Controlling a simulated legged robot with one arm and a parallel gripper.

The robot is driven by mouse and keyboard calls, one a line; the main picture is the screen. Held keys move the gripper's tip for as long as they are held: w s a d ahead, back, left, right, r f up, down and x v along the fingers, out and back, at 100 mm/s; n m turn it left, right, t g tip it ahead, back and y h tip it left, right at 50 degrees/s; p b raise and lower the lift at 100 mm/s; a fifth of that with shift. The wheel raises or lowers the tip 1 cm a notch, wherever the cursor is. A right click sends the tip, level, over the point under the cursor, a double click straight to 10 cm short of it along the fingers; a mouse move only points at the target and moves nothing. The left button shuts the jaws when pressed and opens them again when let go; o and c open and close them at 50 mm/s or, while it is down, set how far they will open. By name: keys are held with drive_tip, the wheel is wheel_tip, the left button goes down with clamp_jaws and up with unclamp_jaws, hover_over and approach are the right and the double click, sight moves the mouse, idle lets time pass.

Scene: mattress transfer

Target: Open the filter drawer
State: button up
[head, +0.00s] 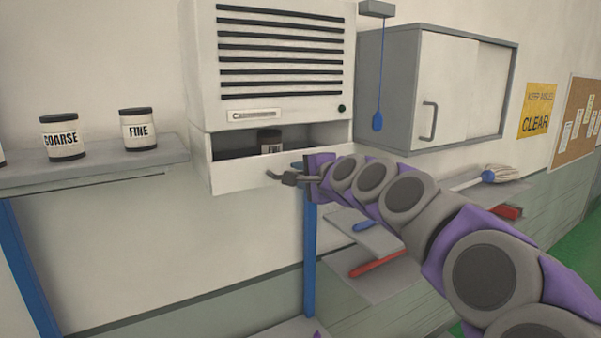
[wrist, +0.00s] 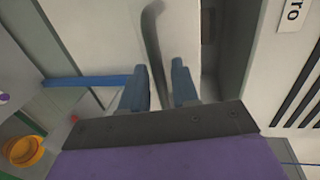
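The filter drawer (head: 240,178) sits under the white slatted unit (head: 225,85) and stands partly pulled out. A dark-lidded jar (head: 270,143) shows inside it, its label partly hidden by the drawer front. My gripper (head: 290,177) is at the drawer's grey handle (head: 274,175) at the front. In the wrist view, the curved handle (wrist: 152,35) runs down between the two blue fingers of my gripper (wrist: 160,88), which are close on either side of it. The drawer front (wrist: 185,30) shows behind the handle, with the dark open gap to its right.
A shelf (head: 100,174) on the left holds a COARSE jar (head: 62,137) and a FINE jar (head: 138,130). A grey wall cabinet (head: 440,90) and a hanging blue pull cord (head: 378,100) are on the right. Lower shelves (head: 365,235) stand beneath my arm.

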drive_tip(key=shift+w+a+f, duration=0.1)
drive_tip(key=shift+w+a, duration=0.05)
drive_tip(key=shift+a, duration=0.25)
drive_tip(key=shift+d, duration=0.15)
drive_tip(key=shift+c, duration=0.3)
drive_tip(key=shift+c, duration=0.8)
drive_tip(key=shift+d, duration=0.1)
clamp_jaws()
